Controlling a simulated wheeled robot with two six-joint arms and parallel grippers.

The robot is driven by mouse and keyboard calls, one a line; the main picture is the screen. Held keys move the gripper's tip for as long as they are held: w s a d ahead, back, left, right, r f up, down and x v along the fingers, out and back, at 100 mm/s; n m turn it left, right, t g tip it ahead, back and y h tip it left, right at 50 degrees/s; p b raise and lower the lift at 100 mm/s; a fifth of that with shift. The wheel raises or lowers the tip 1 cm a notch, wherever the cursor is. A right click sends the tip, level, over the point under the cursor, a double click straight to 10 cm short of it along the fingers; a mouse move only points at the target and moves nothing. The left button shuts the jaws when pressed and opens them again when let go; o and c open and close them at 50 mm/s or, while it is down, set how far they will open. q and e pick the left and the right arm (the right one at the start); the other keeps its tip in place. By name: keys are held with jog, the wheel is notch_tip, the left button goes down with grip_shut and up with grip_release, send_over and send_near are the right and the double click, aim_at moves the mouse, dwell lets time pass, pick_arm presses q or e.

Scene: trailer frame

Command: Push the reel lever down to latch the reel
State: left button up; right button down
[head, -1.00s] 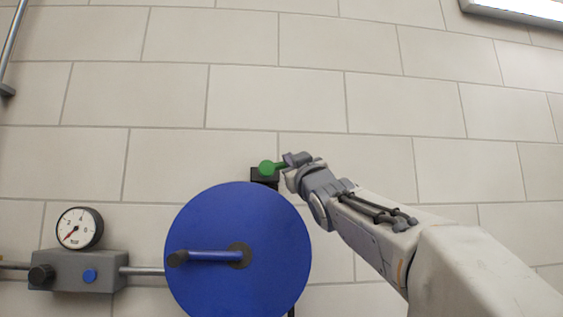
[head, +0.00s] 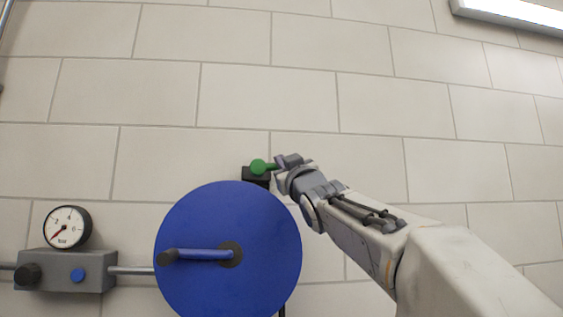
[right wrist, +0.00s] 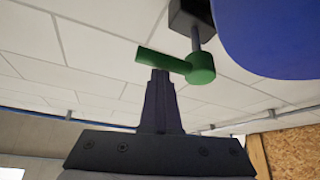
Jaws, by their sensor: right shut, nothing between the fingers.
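The blue reel (head: 200,225) with its crank handle hangs in front of the tiled wall, low in the head view. The green reel lever (head: 259,167) sits on a dark block (head: 256,178) at the reel's top edge, its arm pointing right. My right gripper (head: 281,163) is shut and empty at the lever's arm. In the right wrist view the lever (right wrist: 178,64) lies just beyond the shut fingertips (right wrist: 161,74); they look close to its arm or touching it, I cannot tell which. A part of the reel (right wrist: 270,38) shows at upper right. My left gripper is not in view.
A gauge (head: 68,227) stands on a grey valve box (head: 66,270) with a pipe (head: 130,270), left of the reel. A lamp (head: 515,12) is at the upper right. The wall above the lever is bare.

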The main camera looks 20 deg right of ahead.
notch_tip(320, 180, up, 4)
jog(key=r+p, duration=0.1)
jog(key=p, duration=0.2)
jog(key=a+f+b+v, duration=0.1)
jog(key=a+b+v, duration=0.1)
jog(key=b+v, duration=0.5)
jog(key=shift+v, duration=1.85)
jog(key=shift+f, duration=0.1)
